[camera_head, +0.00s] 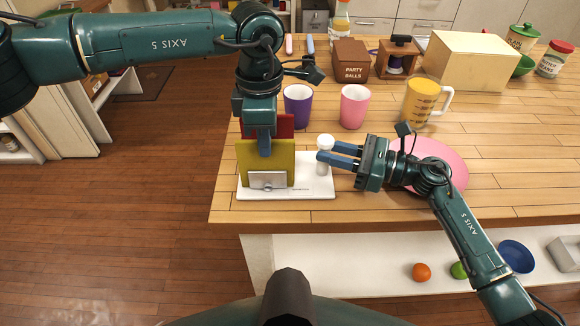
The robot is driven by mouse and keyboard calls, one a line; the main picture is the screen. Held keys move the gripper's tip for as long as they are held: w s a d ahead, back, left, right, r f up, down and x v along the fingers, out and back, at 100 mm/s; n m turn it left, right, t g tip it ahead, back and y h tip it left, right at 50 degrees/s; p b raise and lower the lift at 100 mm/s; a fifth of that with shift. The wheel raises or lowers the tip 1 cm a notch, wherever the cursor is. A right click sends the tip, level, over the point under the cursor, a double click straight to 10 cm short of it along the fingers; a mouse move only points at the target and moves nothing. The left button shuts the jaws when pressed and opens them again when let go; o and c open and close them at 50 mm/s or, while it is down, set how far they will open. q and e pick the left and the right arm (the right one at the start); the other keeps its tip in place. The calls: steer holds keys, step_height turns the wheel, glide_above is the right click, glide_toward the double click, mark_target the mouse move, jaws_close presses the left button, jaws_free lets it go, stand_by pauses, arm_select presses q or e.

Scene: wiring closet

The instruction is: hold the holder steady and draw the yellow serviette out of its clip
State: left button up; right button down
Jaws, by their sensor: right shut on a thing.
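The holder is a white base (313,188) near the table's front edge, with a metal clip (268,180) at its front left and a white knobbed post (325,163) at its right. The yellow serviette (247,165) stands upright in the clip. A red serviette (284,127) stands behind it. My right gripper (323,151) is shut on the post from the right. My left gripper (264,148) comes down from above at the top edge of the yellow serviette. One blue finger shows in front of the serviette; the other is hidden, so I cannot tell if it grips.
A purple cup (298,106), a pink cup (354,107) and a yellow mug (419,102) stand behind the holder. A pink plate (440,154) lies under my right forearm. A brown box (351,60) and a tan box (468,62) stand further back.

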arm_select(q)
steer(key=shift+r, duration=0.7)
jaws_close()
arm_select(e)
steer(key=shift+f, duration=0.15)
arm_select(q)
steer(key=shift+r, duration=4.15)
arm_select(e)
steer(key=c, duration=1.1)
jaws_free()
steer(key=shift+c, duration=0.2)
steer(key=shift+d, duration=0.1)
steer(key=v, duration=1.2)
